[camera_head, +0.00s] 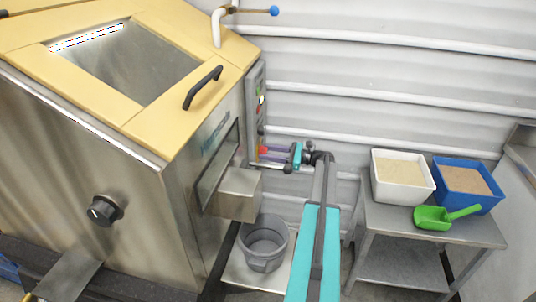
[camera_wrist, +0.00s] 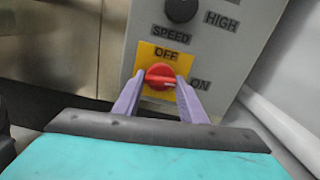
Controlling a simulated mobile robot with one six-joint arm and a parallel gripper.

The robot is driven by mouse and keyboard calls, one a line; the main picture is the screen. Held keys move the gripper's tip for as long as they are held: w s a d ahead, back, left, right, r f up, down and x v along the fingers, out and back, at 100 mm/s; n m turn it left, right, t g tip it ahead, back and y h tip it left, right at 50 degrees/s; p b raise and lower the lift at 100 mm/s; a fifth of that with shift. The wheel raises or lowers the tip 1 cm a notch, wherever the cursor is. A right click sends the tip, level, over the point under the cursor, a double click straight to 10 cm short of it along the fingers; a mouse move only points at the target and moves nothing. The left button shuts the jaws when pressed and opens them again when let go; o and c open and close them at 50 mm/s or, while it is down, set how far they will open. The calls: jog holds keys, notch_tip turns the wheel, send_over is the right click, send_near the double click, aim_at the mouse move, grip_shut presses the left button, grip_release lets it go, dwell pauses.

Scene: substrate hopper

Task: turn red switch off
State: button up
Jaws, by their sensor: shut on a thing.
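The red switch (camera_wrist: 159,77) is a round rotary knob on a yellow plate (camera_wrist: 145,59), with OFF printed above it and ON to its right, in the wrist view. A pale mark on the knob points to the right, towards ON. My gripper (camera_wrist: 159,84) has its two purple fingers on either side of the knob, shut on it. In the head view my gripper (camera_head: 267,154) reaches the side of the hopper's control panel (camera_head: 256,105). The red switch (camera_head: 263,150) shows there as a small red spot at the fingertips.
A black SPEED knob (camera_wrist: 181,9) sits just above the switch. The steel hopper (camera_head: 130,190) has a yellow lid with a black handle (camera_head: 203,88). A grey bucket (camera_head: 264,243) stands below its outlet. A side table (camera_head: 400,222) holds two bins and a green scoop.

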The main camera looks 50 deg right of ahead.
jog(key=shift+w+d+r+n+b, duration=0.1)
jog(key=shift+n+b, duration=2.85)
jog(key=shift+n, duration=1.25)
jog(key=shift+d+r+n+b, duration=0.1)
jog(key=shift+n+b, duration=2.8)
jog(key=shift+n, duration=1.3)
jog(key=o, duration=1.1)
jog(key=v, duration=1.3)
jog(key=shift+s+d+p, duration=0.15)
jog(key=shift+s+p, duration=0.2)
jog(key=shift+p, duration=0.05)
